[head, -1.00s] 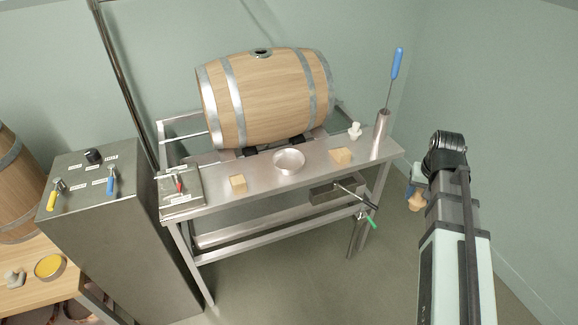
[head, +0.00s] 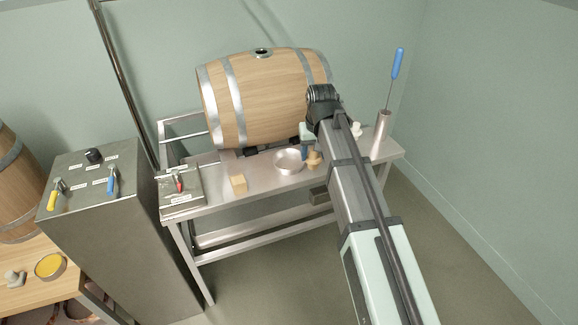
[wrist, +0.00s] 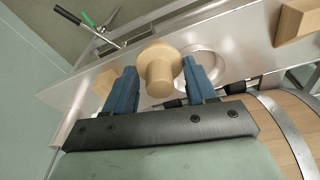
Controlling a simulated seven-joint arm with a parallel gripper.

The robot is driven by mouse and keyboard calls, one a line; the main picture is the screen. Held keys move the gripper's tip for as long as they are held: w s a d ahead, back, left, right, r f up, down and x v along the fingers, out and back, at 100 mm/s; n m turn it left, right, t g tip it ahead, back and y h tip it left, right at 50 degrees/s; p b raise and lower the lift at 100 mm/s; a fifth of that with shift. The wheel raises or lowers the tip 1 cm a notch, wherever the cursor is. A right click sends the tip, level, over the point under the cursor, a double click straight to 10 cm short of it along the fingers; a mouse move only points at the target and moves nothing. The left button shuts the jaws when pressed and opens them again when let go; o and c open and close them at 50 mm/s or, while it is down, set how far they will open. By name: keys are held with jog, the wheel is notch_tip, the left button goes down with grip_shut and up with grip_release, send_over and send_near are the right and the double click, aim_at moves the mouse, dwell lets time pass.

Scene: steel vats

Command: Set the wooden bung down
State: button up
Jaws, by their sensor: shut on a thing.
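The wooden bung (head: 314,159) is a pale, turned plug with a wide head and a narrower stem. My gripper (wrist: 161,78) is shut on it, with a blue finger on each side of the bung (wrist: 160,73) in the wrist view. In the head view the bung is over the steel bench (head: 213,184), just right of the round metal dish (head: 289,162). I cannot tell whether it touches the bench top. My arm hides part of the bench to the right of the bung.
A wooden block (head: 239,183) sits left of the dish; another (wrist: 104,84) shows beside a finger in the wrist view. A steel tube (head: 381,135) with a blue-handled tool (head: 397,64) stands at the right end.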

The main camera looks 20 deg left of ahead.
jog(key=w+a+r, duration=0.2)
jog(key=a, duration=0.6)
jog(key=m, duration=0.2)
send_over(289, 165)
jog(key=shift+s+f, duration=0.1)
jog(key=shift+f, duration=4.3)
jog(key=shift+f, duration=0.1)
jog(key=o, duration=1)
jog(key=shift+o, duration=0.2)
notch_tip(289, 165, up, 12)
jog(key=s, duration=0.1)
jog(key=shift+s+d, duration=0.35)
